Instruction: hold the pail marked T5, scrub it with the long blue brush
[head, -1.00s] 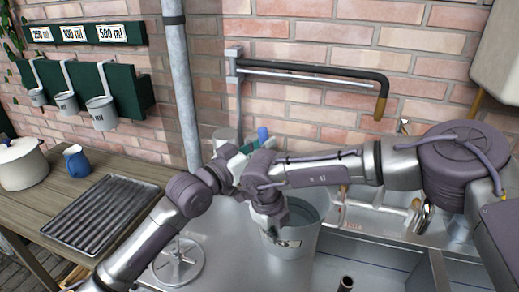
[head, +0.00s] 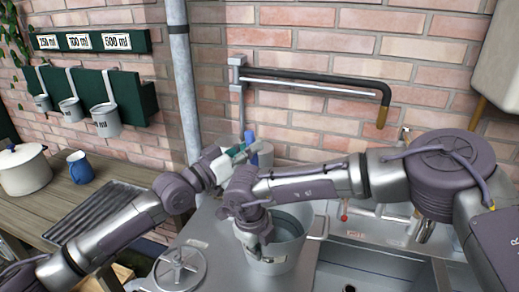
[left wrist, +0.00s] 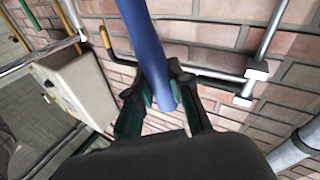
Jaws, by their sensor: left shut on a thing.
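My left gripper (head: 238,154) is shut on the blue handle of the brush (head: 250,140), up near the brick wall. The left wrist view shows the blue handle (left wrist: 150,50) between its fingers (left wrist: 160,95); the bristles are not visible. A grey metal pail (head: 288,248) stands upright on the metal sink top, with a pale label low on its front, too small to read. My right gripper (head: 257,240) is at the pail's near left rim, with its fingers overlapping the pail. Whether they are closed on the rim is not clear.
A valve-like wheel (head: 180,270) lies left of the pail. A tap spout (head: 381,115) juts from the wall, above and to the right. A sink basin (head: 365,270) is at the right. A dark ribbed tray (head: 100,205), blue mug (head: 80,167) and white pot (head: 23,170) stand on the wooden table.

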